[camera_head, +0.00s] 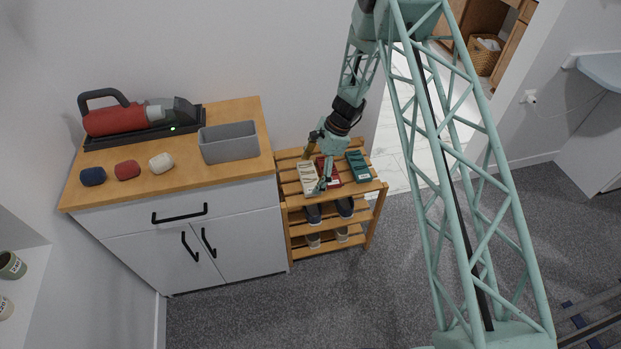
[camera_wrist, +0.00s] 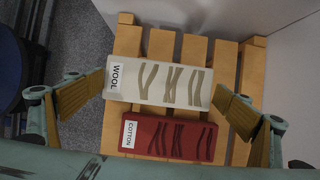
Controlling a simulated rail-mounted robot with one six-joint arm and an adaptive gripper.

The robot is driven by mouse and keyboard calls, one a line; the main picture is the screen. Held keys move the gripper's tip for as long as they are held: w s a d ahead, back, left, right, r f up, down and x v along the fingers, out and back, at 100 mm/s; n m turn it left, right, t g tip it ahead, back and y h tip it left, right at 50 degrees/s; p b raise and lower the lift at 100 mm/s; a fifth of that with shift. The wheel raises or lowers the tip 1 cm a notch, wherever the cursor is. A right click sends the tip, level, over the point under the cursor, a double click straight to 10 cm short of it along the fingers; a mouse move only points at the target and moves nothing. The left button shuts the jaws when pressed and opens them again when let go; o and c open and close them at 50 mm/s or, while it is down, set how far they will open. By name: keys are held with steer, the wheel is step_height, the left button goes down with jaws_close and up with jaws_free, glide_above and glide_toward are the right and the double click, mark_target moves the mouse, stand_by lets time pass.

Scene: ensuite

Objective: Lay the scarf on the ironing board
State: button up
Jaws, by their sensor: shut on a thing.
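A folded cream scarf labelled WOOL (camera_wrist: 155,85) lies across the slatted top of a wooden rack (camera_head: 293,188); it also shows in the head view (camera_head: 307,177). A folded red scarf labelled COTTON (camera_wrist: 168,138) lies beside it. A dark green folded piece (camera_head: 357,166) lies to the right on the rack; its label is unreadable. My gripper (camera_wrist: 160,90) is shut on the cream scarf, one pad at each short end. I cannot tell whether the scarf is lifted off the slats. A pale blue board (camera_head: 603,72), apparently the ironing board, is cut off at the right edge.
A wooden-topped cabinet (camera_head: 235,110) stands left of the rack, holding a grey bin (camera_head: 228,142), a red appliance (camera_head: 125,117) and several small rolled pieces. Shoes (camera_head: 345,207) are on the rack's lower shelves. Grey carpet lies free in front. A cord hangs near the pale board.

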steer(key=shift+f, duration=0.8)
steer(key=shift+f, duration=0.15)
steer(key=o, duration=0.5)
steer(key=p+v, duration=0.2)
steer(key=v, duration=1)
steer(key=shift+d, duration=0.1)
stand_by(0.5)
